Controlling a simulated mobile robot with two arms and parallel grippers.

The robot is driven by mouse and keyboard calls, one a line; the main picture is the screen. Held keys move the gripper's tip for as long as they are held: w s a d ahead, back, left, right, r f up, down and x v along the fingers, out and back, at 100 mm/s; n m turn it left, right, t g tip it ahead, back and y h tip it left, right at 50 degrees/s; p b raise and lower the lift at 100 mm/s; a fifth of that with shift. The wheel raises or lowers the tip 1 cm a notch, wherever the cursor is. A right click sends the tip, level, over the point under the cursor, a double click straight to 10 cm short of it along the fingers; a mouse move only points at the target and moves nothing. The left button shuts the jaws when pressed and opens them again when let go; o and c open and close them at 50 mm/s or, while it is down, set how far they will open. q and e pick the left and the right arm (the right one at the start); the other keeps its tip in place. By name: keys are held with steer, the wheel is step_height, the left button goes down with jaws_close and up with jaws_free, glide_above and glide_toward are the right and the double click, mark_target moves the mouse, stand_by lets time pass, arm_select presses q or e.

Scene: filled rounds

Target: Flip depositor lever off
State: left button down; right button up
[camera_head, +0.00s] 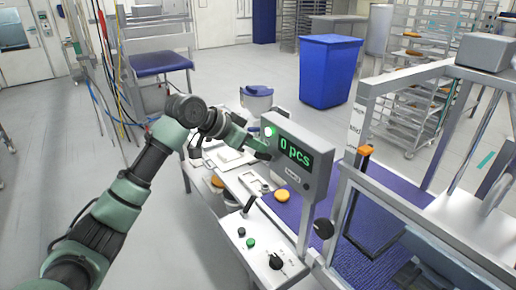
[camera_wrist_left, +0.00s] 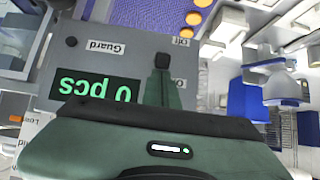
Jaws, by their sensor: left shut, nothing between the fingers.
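My left gripper (camera_head: 264,153) is shut and empty, at the left side of the grey display box (camera_head: 318,150) that reads "0 pcs" in green. A control panel (camera_head: 238,262) below the display carries a black-tipped lever (camera_head: 249,205), tilted to the right. I cannot tell whether this is the depositor lever, and the gripper may hide another one. My right gripper is not in view.
A purple conveyor belt (camera_head: 360,262) runs behind the display box, with a round orange-brown item (camera_head: 282,195) on it. A metal frame (camera_head: 350,140) stands at the right. A blue bin (camera_head: 328,70) and a rack (camera_head: 425,80) stand farther back. Hanging cables (camera_head: 98,75) are at the left.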

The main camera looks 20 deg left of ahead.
mark_target(262, 159)
arm_select(q)
steer(key=shift+a+f+t, duration=0.1)
steer(key=shift+f+t, duration=0.1)
steer(key=shift+t, duration=0.1)
steer(key=shift+s+a+f+t+h+b, duration=0.2)
steer(key=shift+t+h+b, duration=0.6)
steer(key=shift+b, duration=1.05)
steer(key=f+t+h+b, duration=0.1)
steer(key=b, duration=0.5)
steer(key=s+f+t+h+b, duration=0.1)
steer(key=f+t+b, duration=0.1)
steer(key=b, duration=0.4)
steer(key=a+f+t+h+b, duration=0.1)
steer(key=t+h+b, duration=0.1)
steer(key=b, duration=0.4)
steer(key=shift+s+f+b, duration=0.3)
steer(key=shift+s, duration=0.1)
